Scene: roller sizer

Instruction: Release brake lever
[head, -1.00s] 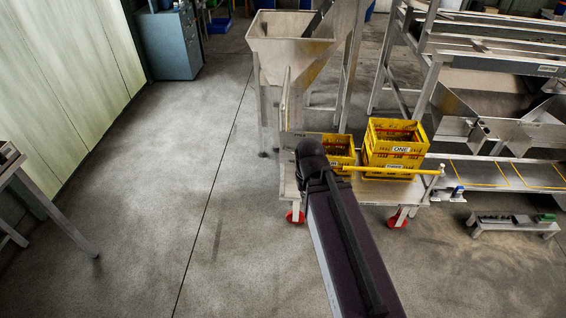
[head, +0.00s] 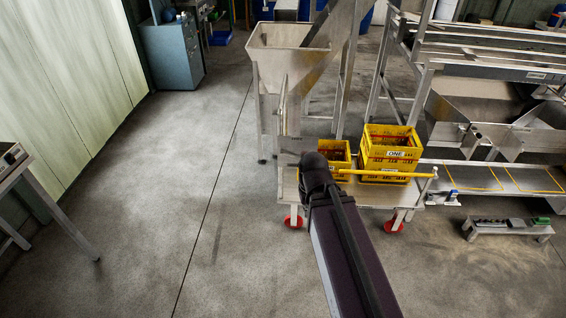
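A flat cart (head: 352,192) on red wheels (head: 293,221) stands just beyond my dark arm link. A yellow bar (head: 400,173) runs along the cart's near side, ending at a pale post on the right. I cannot make out a brake lever for certain at this size; part of the cart is hidden behind my arm. Yellow crates stand on the cart: a stack labelled ONE (head: 391,154) on the right and a smaller one (head: 334,158) on the left. My gripper is not visible.
A metal hopper (head: 288,48) stands behind the cart. Metal roller machinery (head: 500,75) and a low platform (head: 480,178) lie to the right, with a small bench (head: 508,228) in front. A table (head: 48,205) is at far left. The floor left of the cart is clear.

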